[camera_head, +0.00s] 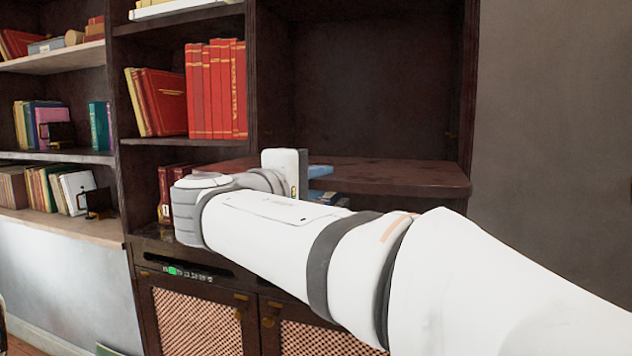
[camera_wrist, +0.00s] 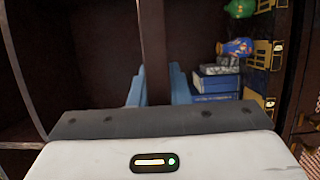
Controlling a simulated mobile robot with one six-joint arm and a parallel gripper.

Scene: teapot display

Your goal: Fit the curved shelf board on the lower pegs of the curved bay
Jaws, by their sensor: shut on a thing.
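The curved shelf board (camera_head: 405,177) is dark brown and lies about level across the right bay (camera_head: 375,75). Its rounded front edge faces me, and its right end is close to the bay's right post. My gripper (camera_head: 316,182) is shut on the board's front edge. In the wrist view the board (camera_wrist: 153,40) runs as an upright dark strip between the two blue fingers of my gripper (camera_wrist: 157,88). I cannot make out the lower pegs, nor whether the board touches them. My arm hides part of the board's left side and the space under it.
Below the board, blue books (camera_wrist: 215,88), a blue vase (camera_wrist: 236,48) and a green object (camera_wrist: 240,8) stand close by. Red books (camera_head: 216,90) fill the shelf to the left. Lattice doors (camera_head: 195,322) close the cabinet below. The bay above the board is empty.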

